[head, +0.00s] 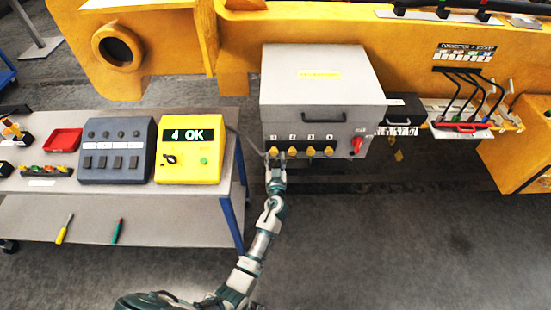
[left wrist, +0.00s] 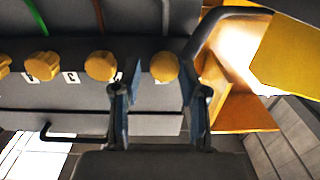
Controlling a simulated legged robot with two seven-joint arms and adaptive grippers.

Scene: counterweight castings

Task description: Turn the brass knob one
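A row of brass knobs runs along the lower front of a grey cabinet (head: 316,85), with number labels above them in the head view. Knob one (head: 274,151) is the leftmost there. In the left wrist view, where the row appears turned over, knob one (left wrist: 164,66) is the rightmost. My left gripper (head: 273,160) is at knob one, partly covering it in the head view. In the left wrist view its two fingers (left wrist: 160,88) are apart, one on each side of the knob, with gaps visible. My right gripper is in neither view.
Neighbouring knob two (left wrist: 101,66) is close beside one finger. A red rotary switch (head: 357,143) and a black handle (head: 310,116) are on the cabinet. A yellow unit reading "4 OK" (head: 190,150) stands on the left bench (head: 125,211). The floor below right is clear.

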